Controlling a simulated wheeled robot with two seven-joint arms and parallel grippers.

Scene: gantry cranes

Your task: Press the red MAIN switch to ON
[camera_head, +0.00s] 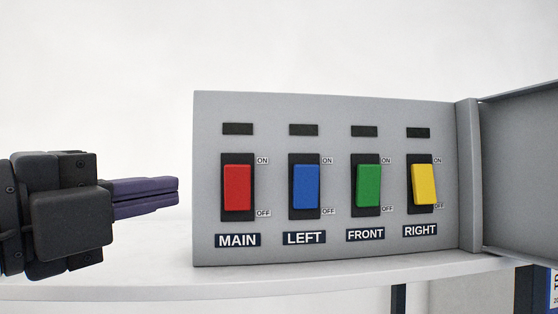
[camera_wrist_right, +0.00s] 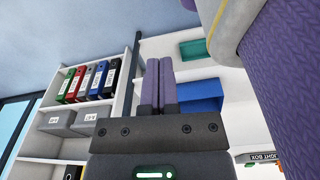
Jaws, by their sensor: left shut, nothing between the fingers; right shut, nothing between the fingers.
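The red MAIN switch (camera_head: 237,187) is a rocker in a black frame at the left end of a grey panel (camera_head: 330,109). ON is printed at its upper right and OFF at its lower right. The dark indicator above it (camera_head: 237,129) looks unlit. I cannot tell which way the rocker is tilted. My left gripper (camera_head: 177,190) is shut and empty, left of the panel at about the red switch's height, apart from it in the picture. My right gripper (camera_wrist_right: 159,62) shows in the right wrist view, shut and empty, with shelves beyond it.
Blue LEFT (camera_head: 305,187), green FRONT (camera_head: 368,186) and yellow RIGHT (camera_head: 424,184) switches sit in a row right of the red one. The panel's open door (camera_head: 520,165) stands at the right. A white shelf (camera_head: 150,287) lies below. Binders (camera_wrist_right: 93,82) fill a shelf in the right wrist view.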

